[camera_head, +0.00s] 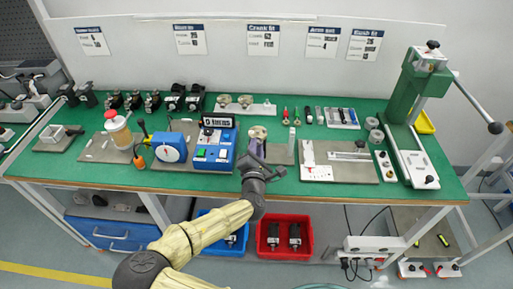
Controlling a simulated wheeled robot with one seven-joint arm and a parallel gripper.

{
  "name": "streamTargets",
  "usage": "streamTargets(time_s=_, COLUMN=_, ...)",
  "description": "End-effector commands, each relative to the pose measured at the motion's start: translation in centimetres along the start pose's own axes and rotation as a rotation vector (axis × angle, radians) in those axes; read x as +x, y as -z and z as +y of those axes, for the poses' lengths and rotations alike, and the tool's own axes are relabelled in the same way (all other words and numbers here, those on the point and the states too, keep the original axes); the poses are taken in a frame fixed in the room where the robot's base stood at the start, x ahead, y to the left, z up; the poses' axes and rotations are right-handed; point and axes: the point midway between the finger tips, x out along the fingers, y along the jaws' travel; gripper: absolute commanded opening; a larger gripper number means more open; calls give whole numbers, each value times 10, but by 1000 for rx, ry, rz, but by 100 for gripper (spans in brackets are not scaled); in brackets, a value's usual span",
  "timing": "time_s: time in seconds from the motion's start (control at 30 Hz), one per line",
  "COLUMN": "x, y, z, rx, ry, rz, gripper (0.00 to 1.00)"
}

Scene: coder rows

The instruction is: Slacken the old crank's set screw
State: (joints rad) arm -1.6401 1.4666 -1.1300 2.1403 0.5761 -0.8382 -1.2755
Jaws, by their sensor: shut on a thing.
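My gripper (256,148) reaches over the middle of the green bench, just right of the blue box with a dark display. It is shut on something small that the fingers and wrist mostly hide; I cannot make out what. A pale round-topped part (258,132) stands directly behind the fingertips on a grey plate (281,154). I cannot tell whether the gripper touches this part. The old crank and its set screw are too small or too hidden to pick out.
The blue box (213,150) stands close on the left. Several slim tools (296,116) stand behind and to the right. A flat fixture plate (338,164) lies to the right, with a green lever press (405,100) beyond. A red bin (284,237) sits below the bench.

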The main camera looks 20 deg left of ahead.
Motion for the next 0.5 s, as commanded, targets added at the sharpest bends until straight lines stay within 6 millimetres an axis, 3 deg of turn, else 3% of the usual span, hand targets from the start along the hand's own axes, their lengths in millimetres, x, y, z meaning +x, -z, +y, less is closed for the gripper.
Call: streamTargets(time_s=0.5, x=1, y=0, z=2, rx=-139, ry=-5, rz=1, gripper=0)
